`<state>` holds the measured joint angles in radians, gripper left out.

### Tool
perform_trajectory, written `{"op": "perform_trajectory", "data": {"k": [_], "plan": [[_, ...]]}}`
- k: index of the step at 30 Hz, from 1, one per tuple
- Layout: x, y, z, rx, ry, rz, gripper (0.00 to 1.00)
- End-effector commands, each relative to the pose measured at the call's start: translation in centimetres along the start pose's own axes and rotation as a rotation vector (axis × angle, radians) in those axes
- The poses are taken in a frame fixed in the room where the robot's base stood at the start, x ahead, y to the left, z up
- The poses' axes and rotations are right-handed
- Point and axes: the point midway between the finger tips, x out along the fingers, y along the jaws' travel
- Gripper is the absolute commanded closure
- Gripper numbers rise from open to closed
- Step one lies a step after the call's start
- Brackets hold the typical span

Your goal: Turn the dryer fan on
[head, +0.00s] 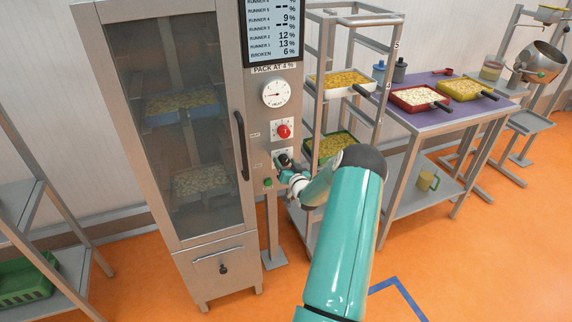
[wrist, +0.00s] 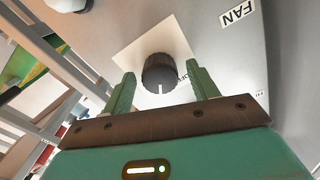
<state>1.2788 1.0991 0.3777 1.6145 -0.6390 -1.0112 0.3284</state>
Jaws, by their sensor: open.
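The dryer (head: 176,140) is a tall metal cabinet with a glass door at left centre in the head view. Its control panel on the right edge carries the fan switch, a black round knob on a white plate (wrist: 130,57). In the wrist view the knob (wrist: 158,68) has a white line pointing down the picture. A FAN label (wrist: 238,14) is at upper right. My gripper (wrist: 161,80) is open, its two teal fingers on either side of the knob, with gaps visible. In the head view my gripper (head: 286,174) is at the panel and partly covers the knob.
Above are a red knob (head: 283,131) and a white dial (head: 275,93). The door handle (head: 241,146) stands out to the left. A tray rack (head: 326,55) and a table (head: 455,115) stand to the right.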

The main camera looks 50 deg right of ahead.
Motion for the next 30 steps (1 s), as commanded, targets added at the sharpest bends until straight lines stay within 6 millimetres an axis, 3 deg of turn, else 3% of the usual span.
{"op": "perform_trajectory", "data": {"k": [8,22,30], "plan": [[-1.4,0.1,0.0,-0.001,-0.001,0.001,0.41],[-11.2,0.1,0.0,0.000,-0.002,0.002,0.41],[-13.8,0.0,0.0,-0.001,-0.001,0.000,0.41]]}}
